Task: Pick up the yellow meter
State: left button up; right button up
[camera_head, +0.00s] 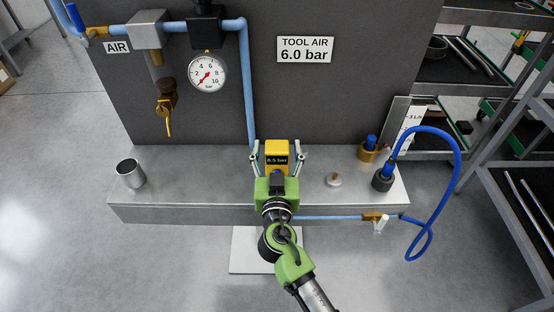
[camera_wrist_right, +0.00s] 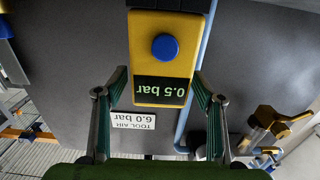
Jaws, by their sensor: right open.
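The yellow meter (camera_head: 277,150) stands on the grey bench ledge near its middle, its dark display reading 0.5 bar. In the right wrist view the meter (camera_wrist_right: 165,55) shows a blue round button and the display upside down. My right gripper (camera_head: 278,160) is open, with one finger on each side of the meter. In the right wrist view its fingers (camera_wrist_right: 160,90) are spread wider than the meter, with a gap visible on both sides. The meter's lower part is hidden behind my gripper in the head view. My left gripper is not in view.
A metal cup (camera_head: 130,173) stands at the ledge's left. A pressure gauge (camera_head: 208,74) and pipes are on the panel behind. Shelves (camera_head: 520,200) stand far right.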

jog(key=c, duration=1.3)
jog(key=shift+r, duration=0.15)
